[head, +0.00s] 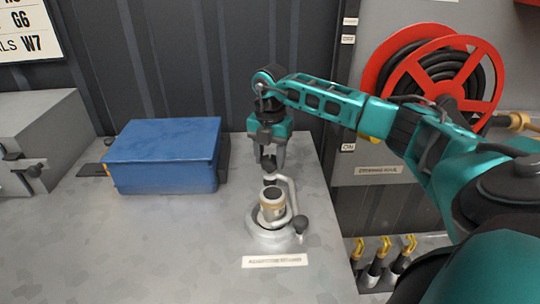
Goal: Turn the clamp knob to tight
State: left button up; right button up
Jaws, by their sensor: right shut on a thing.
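The clamp (290,196) is a pale metal frame on a round grey base (268,238) near the right edge of the bench. It curves up beside a small tan and white cylindrical part (272,206). The dark clamp knob (269,163) is at its top. My right gripper (271,162) reaches down from above, shut on the clamp knob, with its fingers partly hiding it. A dark ball-ended lever (300,224) sticks out low on the right of the base. I cannot read the knob's turn position. My left gripper is not in view.
A blue box (165,155) stands on the bench to the left, with a grey metal cabinet (38,140) farther left. A label plate (274,261) lies in front of the clamp. A red hose reel (436,75) hangs at right. The front left bench is clear.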

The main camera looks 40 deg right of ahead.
aim_at(270, 159)
jog(key=o, duration=1)
jog(key=shift+o, duration=0.2)
notch_tip(270, 159, up, 13)
dwell(0.5)
